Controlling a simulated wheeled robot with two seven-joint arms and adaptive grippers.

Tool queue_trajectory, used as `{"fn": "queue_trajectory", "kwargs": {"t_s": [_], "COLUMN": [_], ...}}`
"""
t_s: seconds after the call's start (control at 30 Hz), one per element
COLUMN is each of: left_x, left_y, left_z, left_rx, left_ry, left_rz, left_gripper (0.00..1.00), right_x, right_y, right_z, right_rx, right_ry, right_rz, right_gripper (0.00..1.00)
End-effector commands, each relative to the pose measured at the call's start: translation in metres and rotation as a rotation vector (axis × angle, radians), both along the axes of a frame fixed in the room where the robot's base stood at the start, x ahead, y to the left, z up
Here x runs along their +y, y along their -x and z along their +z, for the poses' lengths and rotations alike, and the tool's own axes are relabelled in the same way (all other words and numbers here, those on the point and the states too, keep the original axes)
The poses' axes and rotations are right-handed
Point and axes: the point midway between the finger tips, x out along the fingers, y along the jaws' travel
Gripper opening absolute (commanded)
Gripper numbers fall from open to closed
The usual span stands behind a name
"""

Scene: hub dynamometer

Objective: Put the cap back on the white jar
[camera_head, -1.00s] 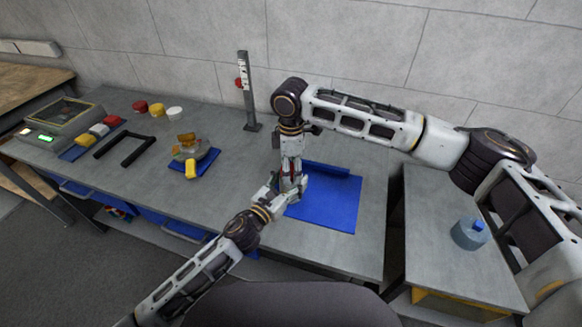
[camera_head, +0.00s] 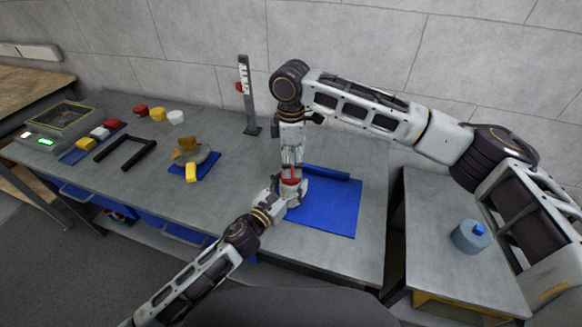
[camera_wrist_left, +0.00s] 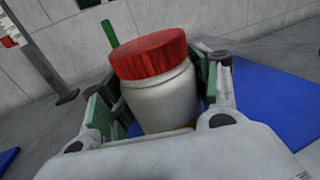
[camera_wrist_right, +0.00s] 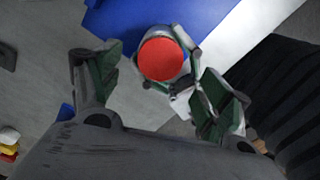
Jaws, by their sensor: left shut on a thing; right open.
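The white jar (camera_wrist_left: 163,98) stands upright in my left gripper (camera_head: 290,191), whose green-padded fingers are shut on its sides. The red cap (camera_wrist_left: 149,55) sits on top of the jar, looking nearly level; whether it is screwed tight cannot be told. The cap also shows from above in the right wrist view (camera_wrist_right: 162,59), covering most of the jar. My right gripper (camera_head: 292,166) is open above the cap, its fingers apart from it in the right wrist view. In the head view the jar is mostly hidden by the left gripper.
A blue mat (camera_head: 335,212) lies under and right of the grippers. A post stand (camera_head: 248,95) stands behind. Red (camera_head: 141,109), yellow (camera_head: 158,114) and white (camera_head: 175,117) containers stand at the back left.

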Motion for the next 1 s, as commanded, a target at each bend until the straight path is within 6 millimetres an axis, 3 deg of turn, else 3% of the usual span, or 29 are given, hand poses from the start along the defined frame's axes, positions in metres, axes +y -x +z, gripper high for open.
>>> {"fn": "queue_trajectory", "kwargs": {"t_s": [0.43,0.93,0.97,1.0], "left_x": [0.000,0.000,0.000,0.000], "left_y": [0.000,0.000,0.000,0.000], "left_z": [0.000,0.000,0.000,0.000], "left_rx": [0.000,0.000,0.000,0.000], "left_ry": [0.000,0.000,0.000,0.000], "left_rz": [0.000,0.000,0.000,0.000], "left_gripper": [0.00,0.00,0.66,0.71], "right_x": [0.000,0.000,0.000,0.000], "right_y": [0.000,0.000,0.000,0.000], "right_z": [0.060,0.071,0.071,0.071], "right_rx": [0.000,0.000,0.000,0.000], "right_ry": [0.000,0.001,0.001,0.001], "right_rz": [0.000,0.000,0.000,0.000], "right_gripper": [0.78,0.78,0.78,0.78]}}
